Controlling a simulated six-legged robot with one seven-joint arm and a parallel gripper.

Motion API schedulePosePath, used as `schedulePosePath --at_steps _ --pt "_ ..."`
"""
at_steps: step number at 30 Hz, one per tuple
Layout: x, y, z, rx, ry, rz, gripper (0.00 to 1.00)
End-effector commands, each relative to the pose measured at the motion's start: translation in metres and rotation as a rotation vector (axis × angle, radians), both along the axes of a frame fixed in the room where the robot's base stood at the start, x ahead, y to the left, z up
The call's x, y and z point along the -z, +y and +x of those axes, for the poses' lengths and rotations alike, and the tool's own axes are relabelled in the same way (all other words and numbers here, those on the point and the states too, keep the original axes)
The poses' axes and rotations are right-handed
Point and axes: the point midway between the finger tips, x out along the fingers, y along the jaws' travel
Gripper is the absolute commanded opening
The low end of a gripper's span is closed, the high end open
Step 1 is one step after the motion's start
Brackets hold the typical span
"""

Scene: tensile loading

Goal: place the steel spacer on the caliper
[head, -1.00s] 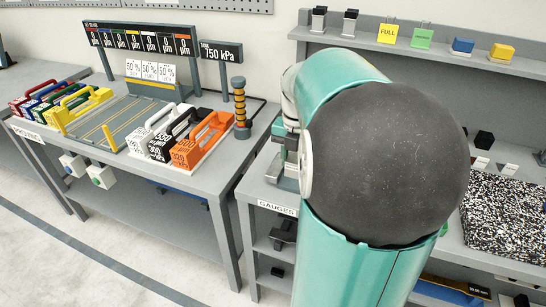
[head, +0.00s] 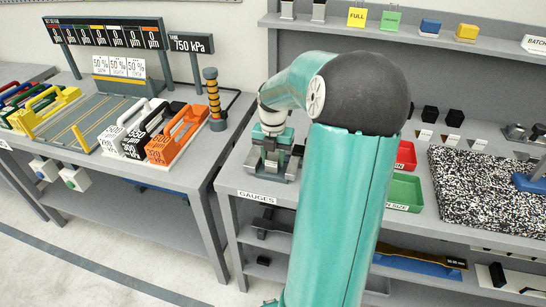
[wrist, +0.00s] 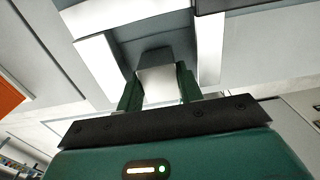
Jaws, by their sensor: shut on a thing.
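My gripper (wrist: 158,88) is shut on a small pale steel block, the steel spacer (wrist: 160,82), held between two dark green fingers. In the head view, my gripper (head: 272,150) points down over a grey fixture (head: 284,174) by the GAUGES label, which looks like the caliper. Pale bars and a grey surface lie around the spacer in the wrist view; I cannot tell whether the spacer touches them. My forearm hides part of the bench.
The left bench holds black, white and orange weight blocks (head: 172,140) and a banded post (head: 214,98). A red tray (head: 406,154), a green tray (head: 403,192) and a speckled slab (head: 470,190) lie right of my arm. A shelf of small blocks runs behind.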

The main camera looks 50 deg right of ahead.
Motion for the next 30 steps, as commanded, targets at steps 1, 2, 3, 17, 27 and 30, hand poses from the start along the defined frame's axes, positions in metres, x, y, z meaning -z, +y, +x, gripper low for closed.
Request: schedulePosePath --at_steps 1,2,3,17,27,30 --pt "-0.001 0.000 0.000 0.000 -0.002 -0.001 0.00" --pt "-0.001 0.000 0.000 0.000 -0.002 -0.001 0.00" --pt "-0.001 0.000 0.000 0.000 -0.002 -0.001 0.00" --pt "0.003 0.000 0.000 0.000 0.000 0.000 0.58" --pt "-0.018 -0.001 0.001 0.002 -0.003 -0.003 0.58" --pt "-0.038 -0.001 0.001 0.001 -0.003 -0.004 0.58"
